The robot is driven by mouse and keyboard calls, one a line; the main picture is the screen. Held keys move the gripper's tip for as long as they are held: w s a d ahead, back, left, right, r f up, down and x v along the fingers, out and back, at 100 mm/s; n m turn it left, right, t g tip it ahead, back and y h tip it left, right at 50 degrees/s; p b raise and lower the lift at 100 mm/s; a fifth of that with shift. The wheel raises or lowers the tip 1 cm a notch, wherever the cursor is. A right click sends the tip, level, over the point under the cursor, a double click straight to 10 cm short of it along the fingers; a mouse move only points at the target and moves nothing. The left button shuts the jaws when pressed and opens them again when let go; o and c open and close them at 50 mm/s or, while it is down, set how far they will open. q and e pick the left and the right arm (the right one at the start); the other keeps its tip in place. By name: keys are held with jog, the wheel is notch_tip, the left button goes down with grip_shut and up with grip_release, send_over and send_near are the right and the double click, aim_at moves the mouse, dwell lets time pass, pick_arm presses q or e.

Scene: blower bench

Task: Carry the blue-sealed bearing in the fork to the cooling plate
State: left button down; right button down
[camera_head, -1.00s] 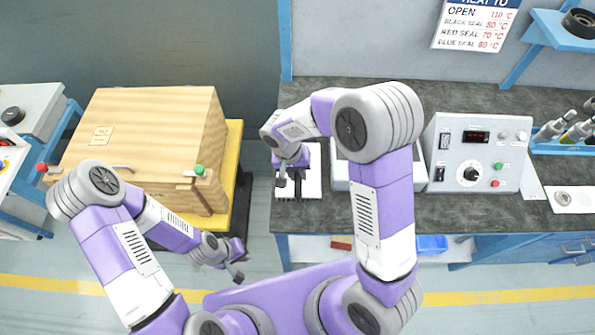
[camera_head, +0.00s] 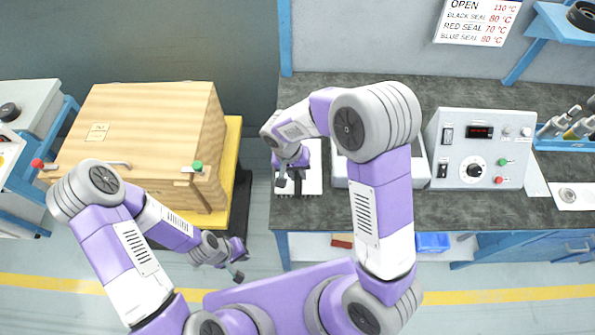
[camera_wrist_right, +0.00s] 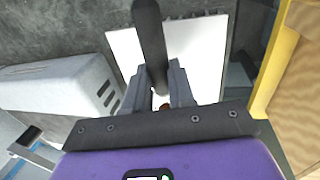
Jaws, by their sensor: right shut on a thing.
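My right gripper (camera_head: 296,184) is over the left end of the bench, and it shows in the right wrist view too (camera_wrist_right: 162,92). It is shut on a dark rod-like handle (camera_wrist_right: 150,40) above a white plate (camera_wrist_right: 196,50). This plate also shows in the head view (camera_head: 313,182). I cannot make out a fork end or a blue-sealed bearing. I cannot tell whether this white plate is the cooling plate. My left gripper (camera_head: 236,276) hangs low in front of the wooden box, away from the bench. Its jaws are too small to read.
A white heater-like unit (camera_head: 421,165) and a control box (camera_head: 478,148) stand right of the white plate. Further right lie a pale plate with a metal ring (camera_head: 568,195) and a tool rack (camera_head: 570,146). A wooden box (camera_head: 150,140) stands left, across a gap.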

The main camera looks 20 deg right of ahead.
jog(key=shift+f, duration=0.1)
jog(key=c, duration=0.9)
grip_release()
jog(key=r, duration=0.2)
jog(key=a+r, duration=0.1)
jog(key=r, duration=0.2)
jog(key=r+p, duration=0.1)
jog(key=r, duration=0.1)
jog(key=shift+w+a+r, duration=0.2)
jog(key=shift+a, duration=0.05)
